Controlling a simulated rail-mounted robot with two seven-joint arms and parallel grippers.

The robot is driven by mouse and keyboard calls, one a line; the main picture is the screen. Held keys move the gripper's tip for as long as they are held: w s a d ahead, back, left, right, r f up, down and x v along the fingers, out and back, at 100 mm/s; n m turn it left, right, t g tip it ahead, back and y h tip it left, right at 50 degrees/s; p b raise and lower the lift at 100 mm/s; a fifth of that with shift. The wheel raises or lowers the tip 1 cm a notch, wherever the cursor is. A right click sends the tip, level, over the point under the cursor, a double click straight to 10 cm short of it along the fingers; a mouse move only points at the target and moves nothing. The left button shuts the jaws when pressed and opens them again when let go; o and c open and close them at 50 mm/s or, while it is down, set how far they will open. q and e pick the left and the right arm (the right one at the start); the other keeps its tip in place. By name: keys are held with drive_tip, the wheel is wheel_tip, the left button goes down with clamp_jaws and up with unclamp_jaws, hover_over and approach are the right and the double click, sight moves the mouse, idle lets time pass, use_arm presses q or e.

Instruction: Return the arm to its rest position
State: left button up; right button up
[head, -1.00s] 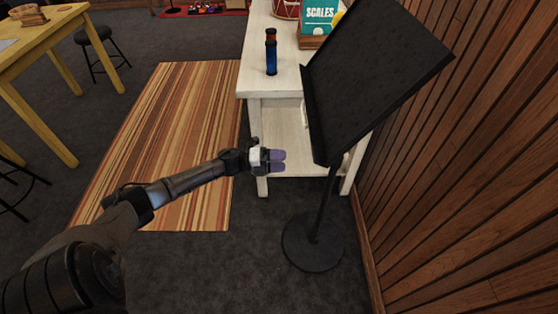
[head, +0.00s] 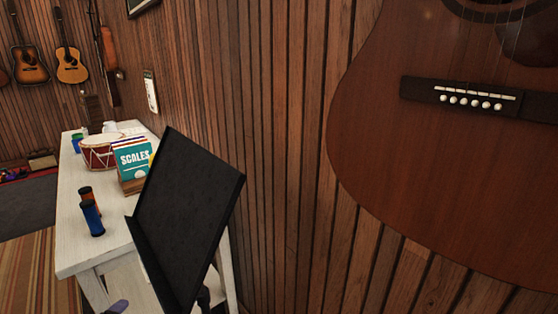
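Only a small purple fingertip of my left gripper (head: 117,306) shows, at the bottom left of the head view, below the white table and left of the black music stand. The rest of my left arm is outside the picture, so whether the gripper is open or shut is hidden. My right gripper and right arm are not in view.
The black music stand (head: 190,215) stands close, beside the white table (head: 72,246). On the table are a blue bottle-like item (head: 93,218), a red drum (head: 99,152) and a SCALES book (head: 132,160). A large guitar (head: 400,140) hangs on the wooden wall (head: 285,190).

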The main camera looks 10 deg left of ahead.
use_arm(q)
drive_tip(key=s+d+r+n+g+p, duration=0.4)
drive_tip(key=s+d+r+n+p, duration=0.15)
drive_tip(key=s+d, duration=0.6)
drive_tip(key=s+d+r+n+g+h+p, duration=0.1)
drive_tip(key=s+d+r+n+g+p, duration=0.3)
drive_tip(key=s+d+p, duration=0.5)
drive_tip(key=s+d+r+n+g+p, duration=0.4)
drive_tip(key=s+d+n, duration=0.1)
drive_tip(key=s+d, duration=0.8)
wheel_tip(320, 180, up, 37)
drive_tip(key=p, duration=3.7)
drive_tip(key=shift+w+d, duration=0.4)
drive_tip(key=shift+d, duration=0.05)
